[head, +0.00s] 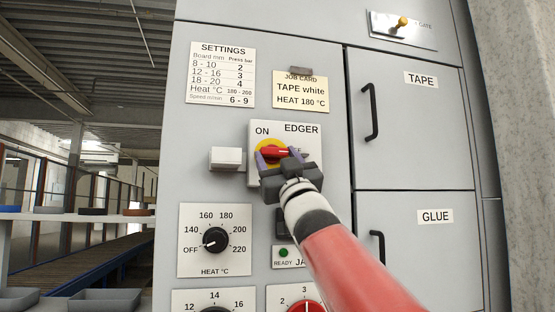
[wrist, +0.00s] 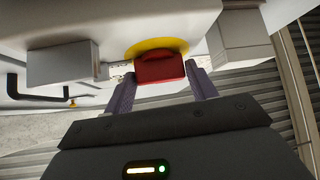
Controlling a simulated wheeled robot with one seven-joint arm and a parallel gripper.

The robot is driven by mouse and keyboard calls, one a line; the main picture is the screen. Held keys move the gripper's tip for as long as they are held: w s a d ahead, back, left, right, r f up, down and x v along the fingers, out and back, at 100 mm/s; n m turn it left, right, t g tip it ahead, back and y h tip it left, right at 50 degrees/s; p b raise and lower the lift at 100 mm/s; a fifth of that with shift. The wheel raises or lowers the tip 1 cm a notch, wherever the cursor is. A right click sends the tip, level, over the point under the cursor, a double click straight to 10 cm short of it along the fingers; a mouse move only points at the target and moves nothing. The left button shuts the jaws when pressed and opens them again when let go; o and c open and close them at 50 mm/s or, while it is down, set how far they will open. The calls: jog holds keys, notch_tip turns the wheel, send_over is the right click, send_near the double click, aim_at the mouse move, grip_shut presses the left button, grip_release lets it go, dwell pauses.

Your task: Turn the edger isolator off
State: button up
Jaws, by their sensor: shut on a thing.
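The edger isolator is a red handle (head: 274,152) on a yellow disc (head: 263,144), on a pale plate (head: 313,131) marked EDGER. ON is printed above left; the label to the right is partly hidden by my gripper, with only its end letters showing. My gripper (head: 280,156) is at the isolator, with a purple finger at each end of the handle. In the wrist view the red handle (wrist: 160,69) sits between the two fingertips (wrist: 160,81), and my gripper is shut on it.
A pale box (head: 227,158) juts out left of the isolator. TAPE and GLUE doors with black handles (head: 371,110) are to the right. A conveyor (head: 85,258) lies left.

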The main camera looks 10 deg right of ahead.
jog(key=m+h+b, duration=0.2)
jog(key=b, duration=0.1)
jog(key=shift+a+f+m, duration=0.1)
jog(key=shift+f+m, duration=0.2)
jog(key=shift+m, duration=0.1)
jog(key=m+h, duration=0.1)
jog(key=m+h+b, duration=0.1)
jog(key=h, duration=0.1)
jog(key=shift+r+m+t, duration=0.2)
jog(key=shift+m+t, duration=0.1)
jog(key=shift+m, duration=0.1)
jog(key=shift+c, duration=0.2)
jog(key=shift+a+h+b, duration=0.1)
jog(key=shift+h+b, duration=0.2)
jog(key=shift+b, duration=0.05)
jog(key=shift+r, duration=0.1)
jog(key=o, duration=1)
jog(key=shift+s, duration=0.1)
jog(key=b+v, duration=0.3)
jog(key=v, duration=0.4)
jog(key=shift+s+f+b, duration=0.25)
jog(key=shift+f+b, duration=0.05)
jog(key=shift+b, duration=0.05)
